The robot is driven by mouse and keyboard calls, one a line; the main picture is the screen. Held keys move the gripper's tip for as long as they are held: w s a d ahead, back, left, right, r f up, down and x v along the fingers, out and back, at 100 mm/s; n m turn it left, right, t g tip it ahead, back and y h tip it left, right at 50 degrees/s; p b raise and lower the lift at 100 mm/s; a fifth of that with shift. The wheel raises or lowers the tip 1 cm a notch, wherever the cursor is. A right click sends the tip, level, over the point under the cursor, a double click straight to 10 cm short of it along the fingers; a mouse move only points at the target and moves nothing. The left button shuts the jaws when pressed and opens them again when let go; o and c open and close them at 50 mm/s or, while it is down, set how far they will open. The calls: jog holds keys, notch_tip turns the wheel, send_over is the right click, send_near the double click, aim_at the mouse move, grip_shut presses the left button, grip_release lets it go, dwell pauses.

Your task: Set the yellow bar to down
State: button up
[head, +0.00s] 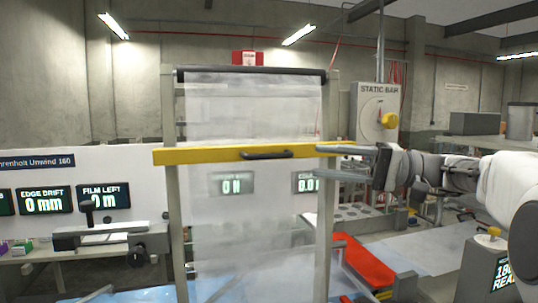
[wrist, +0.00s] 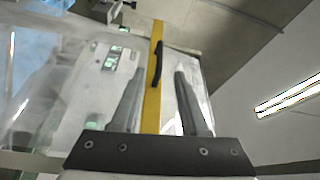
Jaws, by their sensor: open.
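The yellow bar (head: 200,156) runs level across the frame's two posts, in front of the hanging clear film, at about mid-height in the head view. A black handle (head: 266,154) sits at its middle. My gripper (head: 320,162) is at the bar's right end, pointing left, with its fingers above and below the bar's height. It is open. In the wrist view the yellow bar (wrist: 152,112) passes between the two spread fingers, with its handle (wrist: 156,62) farther off, past or near the fingertips. I cannot tell whether a finger touches the bar.
A static bar box (head: 375,110) with a yellow knob stands behind at the right. A red roll or cover (head: 368,262) lies low to the right of the frame. A bench (head: 75,252) with tools stands at left. The dark top roller (head: 250,70) spans the posts.

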aim_at(277, 156)
jog(key=a, duration=0.7)
jog(key=w+a+p, duration=0.1)
jog(key=a, duration=0.3)
jog(key=shift+w+a+r, duration=0.1)
jog(key=shift+r, duration=0.3)
grip_shut()
dwell(0.7)
